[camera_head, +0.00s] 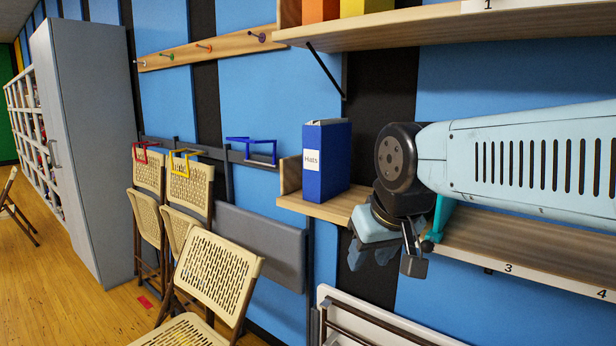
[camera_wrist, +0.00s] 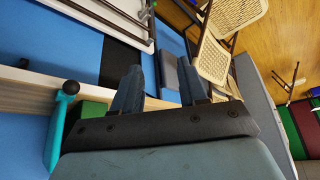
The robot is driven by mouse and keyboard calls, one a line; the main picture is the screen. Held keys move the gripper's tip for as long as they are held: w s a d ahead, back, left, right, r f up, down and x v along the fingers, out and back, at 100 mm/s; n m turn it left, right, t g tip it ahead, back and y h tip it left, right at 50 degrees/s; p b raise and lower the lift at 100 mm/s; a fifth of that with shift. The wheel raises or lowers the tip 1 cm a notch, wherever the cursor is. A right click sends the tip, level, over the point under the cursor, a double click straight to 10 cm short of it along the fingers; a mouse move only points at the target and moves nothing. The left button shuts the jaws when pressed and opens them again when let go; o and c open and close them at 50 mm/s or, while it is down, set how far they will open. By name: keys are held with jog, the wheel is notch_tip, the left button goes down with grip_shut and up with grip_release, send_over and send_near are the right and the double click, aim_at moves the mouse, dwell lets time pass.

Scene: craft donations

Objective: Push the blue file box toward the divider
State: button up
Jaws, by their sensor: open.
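The blue file box (camera_head: 326,165), labelled "Hats", stands upright near the left end of the lower shelf (camera_head: 450,238). An upright wooden panel (camera_head: 290,176) shows at its left at the shelf end. A teal upright piece (camera_head: 443,215) stands on the shelf behind my wrist; a teal piece also shows in the wrist view (camera_wrist: 56,135). I cannot tell for certain which is the divider. My gripper (camera_head: 393,257) is open, in front of the shelf edge, right of and lower than the box, apart from it. The wrist view shows its fingers (camera_wrist: 160,90) spread; I cannot make out the box there.
An upper shelf (camera_head: 420,28) with orange and yellow boxes hangs above. Folding chairs (camera_head: 215,270) and a grey folded panel (camera_head: 260,240) stand below left. A white folded table (camera_head: 370,322) leans under the shelf. A green block (camera_wrist: 92,110) shows beside my gripper in the wrist view.

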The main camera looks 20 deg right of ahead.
jog(key=shift+w+a, duration=0.15)
jog(key=shift+a, duration=0.05)
jog(key=o, duration=0.3)
jog(key=shift+w+d+n, duration=0.1)
jog(key=shift+w+n, duration=0.05)
jog(key=shift+n, duration=0.15)
jog(key=o, duration=0.7)
jog(key=w+d+n+g+h, duration=0.1)
jog(key=w+n, duration=0.1)
jog(key=w+d+f+n+g+h, duration=0.1)
jog(key=w+n+h, duration=0.1)
jog(key=w+d+n+h, duration=0.1)
jog(key=w+d+n, duration=0.1)
jog(key=shift+w+d+f+g, duration=0.1)
jog(key=shift+f+g, duration=0.1)
jog(key=shift+g, duration=0.2)
jog(key=shift+o, duration=0.2)
jog(key=n+t+h, duration=0.8)
jog(key=n+h, duration=0.2)
jog(key=n, duration=0.9)
send_near(311, 180)
jog(key=x, duration=1.2)
jog(key=shift+w+d, duration=0.3)
jog(key=shift+c, duration=0.4)
